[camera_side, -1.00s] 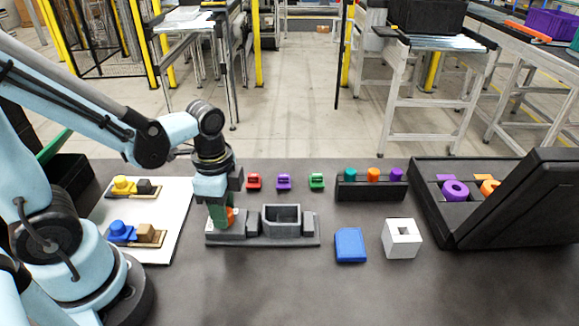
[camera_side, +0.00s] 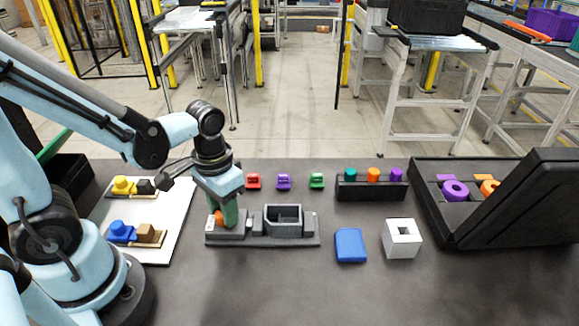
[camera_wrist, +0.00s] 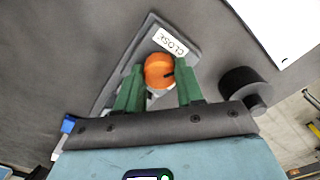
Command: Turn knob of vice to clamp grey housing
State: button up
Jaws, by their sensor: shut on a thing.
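The vice (camera_side: 262,239) is a dark grey fixture lying along the middle of the table. The grey housing (camera_side: 283,214), an open-topped box, sits in it on the right of its left block. The orange knob (camera_side: 219,217) is at the vice's left end; in the wrist view the knob (camera_wrist: 159,71) lies between my green fingers, beside a white label reading "CLOSE" (camera_wrist: 170,41). My gripper (camera_side: 228,215) points down and is shut on the knob; it also shows in the wrist view (camera_wrist: 160,80). Part of the knob is hidden by the fingers.
A blue block (camera_side: 350,245) and a white block with a square hole (camera_side: 402,239) lie right of the vice. Red, purple and green small parts (camera_side: 284,182) stand behind it. A white board (camera_side: 170,215) with coloured parts is on the left. An open black case (camera_side: 490,225) stands far right.

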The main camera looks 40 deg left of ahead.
jog(key=n, duration=0.5)
jog(key=shift+n, duration=0.4)
dwell(0.3)
jog(key=o, duration=1.1)
jog(key=shift+c, duration=0.2)
jog(key=shift+r, duration=0.1)
notch_tip(320, 180, up, 12)
